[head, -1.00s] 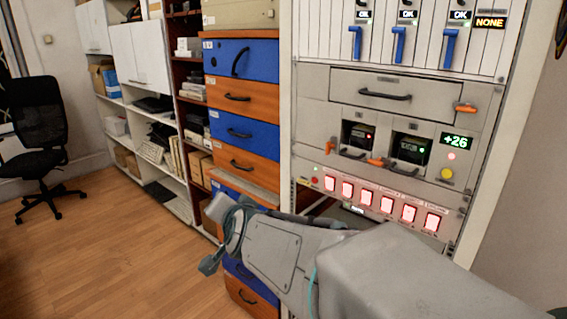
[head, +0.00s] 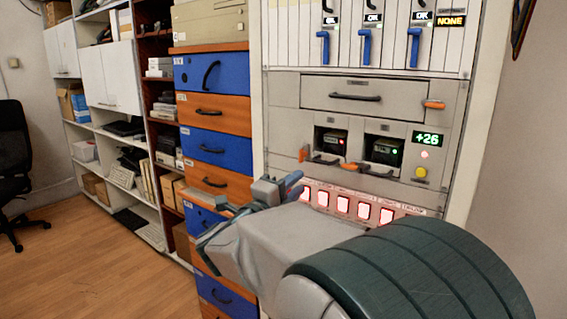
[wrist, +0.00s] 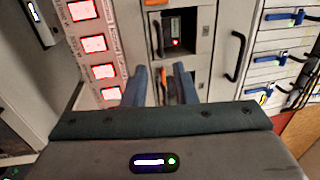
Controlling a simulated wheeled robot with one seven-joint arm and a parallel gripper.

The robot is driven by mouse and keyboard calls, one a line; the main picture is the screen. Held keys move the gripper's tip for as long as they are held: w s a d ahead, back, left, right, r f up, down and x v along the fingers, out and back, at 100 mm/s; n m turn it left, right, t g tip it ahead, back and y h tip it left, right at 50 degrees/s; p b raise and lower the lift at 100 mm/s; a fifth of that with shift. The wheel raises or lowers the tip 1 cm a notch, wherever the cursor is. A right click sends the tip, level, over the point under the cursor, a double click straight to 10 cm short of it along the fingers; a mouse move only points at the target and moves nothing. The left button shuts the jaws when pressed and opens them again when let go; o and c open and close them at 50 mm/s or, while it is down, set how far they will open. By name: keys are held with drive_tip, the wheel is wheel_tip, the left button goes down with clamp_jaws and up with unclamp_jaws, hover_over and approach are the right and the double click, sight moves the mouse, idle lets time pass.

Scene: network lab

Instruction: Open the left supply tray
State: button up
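The left supply tray (head: 330,139) is a dark module with a red light, set in the left bay of the grey rack panel. Its handle (head: 325,160) runs along its lower edge, and an orange latch (head: 303,153) sits at its left. It looks closed. It also shows in the wrist view (wrist: 172,25), beyond the fingers. My gripper (head: 281,185) is below and left of it in the head view, apart from it. In the wrist view the two fingers (wrist: 161,85) are spread with nothing gripped between them.
The right supply tray (head: 385,149) has a green light and its own orange latch (head: 349,166). A row of red lit buttons (head: 343,204) lies below, partly hidden by my arm. A wide drawer (head: 364,96) is above. Blue and orange drawers (head: 219,148) stand to the left.

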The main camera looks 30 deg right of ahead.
sight(322, 162)
drive_tip(key=p+x, duration=0.1)
drive_tip(key=x, duration=1.1)
clamp_jaws()
